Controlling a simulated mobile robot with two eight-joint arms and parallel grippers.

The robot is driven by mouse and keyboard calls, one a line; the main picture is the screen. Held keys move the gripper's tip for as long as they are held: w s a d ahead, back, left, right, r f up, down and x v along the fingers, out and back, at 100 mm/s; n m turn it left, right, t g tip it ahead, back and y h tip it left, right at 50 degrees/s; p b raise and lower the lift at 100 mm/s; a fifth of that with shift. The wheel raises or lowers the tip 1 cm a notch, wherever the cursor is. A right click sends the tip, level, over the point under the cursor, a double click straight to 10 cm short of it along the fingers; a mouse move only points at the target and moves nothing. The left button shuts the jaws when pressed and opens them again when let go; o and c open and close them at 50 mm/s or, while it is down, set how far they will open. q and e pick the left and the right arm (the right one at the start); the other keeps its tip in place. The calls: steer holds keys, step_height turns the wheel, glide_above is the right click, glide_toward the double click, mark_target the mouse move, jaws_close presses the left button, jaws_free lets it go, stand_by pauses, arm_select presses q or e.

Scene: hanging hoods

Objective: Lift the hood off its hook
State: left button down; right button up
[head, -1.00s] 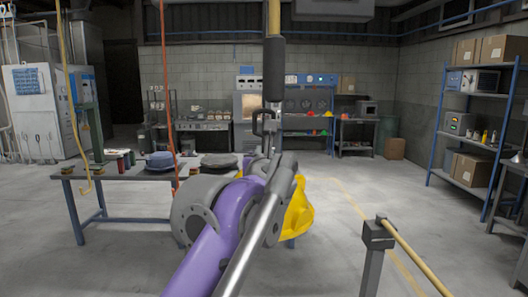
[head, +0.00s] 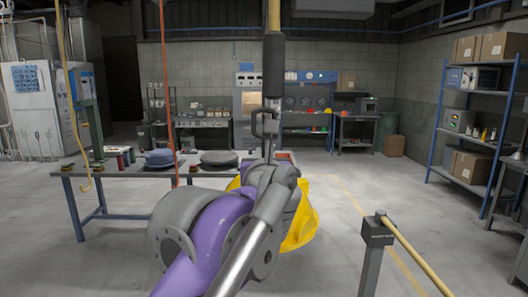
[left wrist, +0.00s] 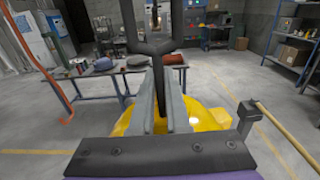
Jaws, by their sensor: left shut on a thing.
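The yellow hood (head: 303,225) hangs in front of me, largely hidden behind my left arm in the head view. In the left wrist view the hood (left wrist: 208,118) shows below and on both sides of the fingers. My left gripper (head: 269,152) is above the hood, just under the black hook fitting (head: 265,123). In the left wrist view the gripper (left wrist: 158,88) is shut on a thin dark part between its fingers, apparently the hood's top. The black hook fitting (left wrist: 153,45) stands right above the fingertips. Whether hook and hood touch cannot be told. My right gripper is not in view.
A dark rod (head: 273,70) hangs from above over the hook. A workbench (head: 110,176) with several items stands behind left, with an orange hanging line (head: 165,90) in front. A post with a yellow rail (head: 415,255) stands right. Open floor lies beyond.

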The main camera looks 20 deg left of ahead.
arm_select(q)
steer(key=shift+p+v, duration=0.3)
steer(key=shift+v, duration=2.65)
steer(key=shift+r, duration=0.15)
